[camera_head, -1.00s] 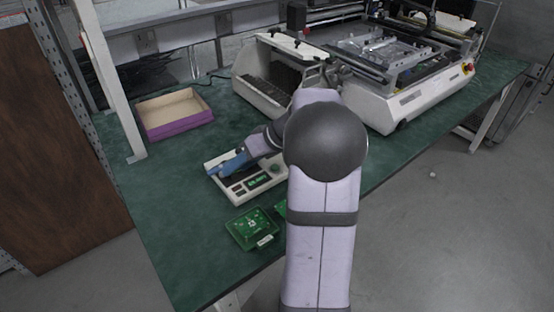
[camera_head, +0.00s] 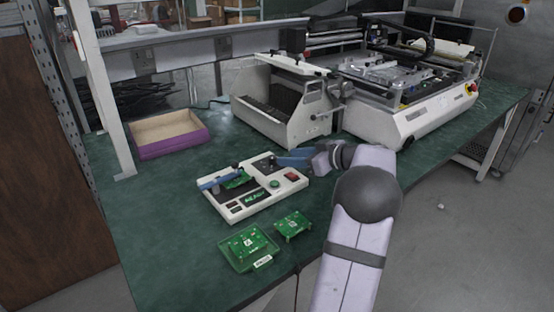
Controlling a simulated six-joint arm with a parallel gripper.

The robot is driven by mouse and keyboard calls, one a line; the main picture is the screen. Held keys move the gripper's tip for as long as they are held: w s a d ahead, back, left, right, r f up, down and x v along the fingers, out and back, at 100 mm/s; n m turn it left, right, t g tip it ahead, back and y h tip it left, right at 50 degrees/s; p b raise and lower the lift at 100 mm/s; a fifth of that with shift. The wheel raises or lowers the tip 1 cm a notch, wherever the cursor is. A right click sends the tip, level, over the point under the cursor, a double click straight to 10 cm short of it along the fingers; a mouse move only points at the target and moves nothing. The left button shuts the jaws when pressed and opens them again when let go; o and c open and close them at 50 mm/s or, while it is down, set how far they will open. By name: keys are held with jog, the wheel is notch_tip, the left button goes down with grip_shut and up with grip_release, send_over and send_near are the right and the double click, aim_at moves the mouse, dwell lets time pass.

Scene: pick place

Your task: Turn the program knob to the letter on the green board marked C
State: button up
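A white programming device (camera_head: 232,209) lies on the green table with a dark dial plate (camera_head: 262,165) at its back right. The program knob and its letters are too small to make out. A green board (camera_head: 238,180) sits at the left of the device by a blue clamp (camera_head: 217,183). Two more green boards lie in front of the device: one (camera_head: 248,245) in a green tray, the other (camera_head: 292,224) to its right. Markings on the boards are not clearly readable. My gripper (camera_head: 284,160), with blue fingers, reaches from the right to the dial plate's right side. Its opening and any contact are unclear.
The device has a green-lit display (camera_head: 254,196), a green button (camera_head: 275,184) and a red switch (camera_head: 292,177). A purple-sided open box (camera_head: 172,146) stands back left. Large white machines (camera_head: 420,118) stand behind. The table's front left is clear.

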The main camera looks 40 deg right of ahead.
aim_at(274, 157)
jog(key=shift+p+x, duration=0.45)
jog(key=shift+x, duration=2.9)
jog(key=shift+f, duration=0.1)
grip_shut()
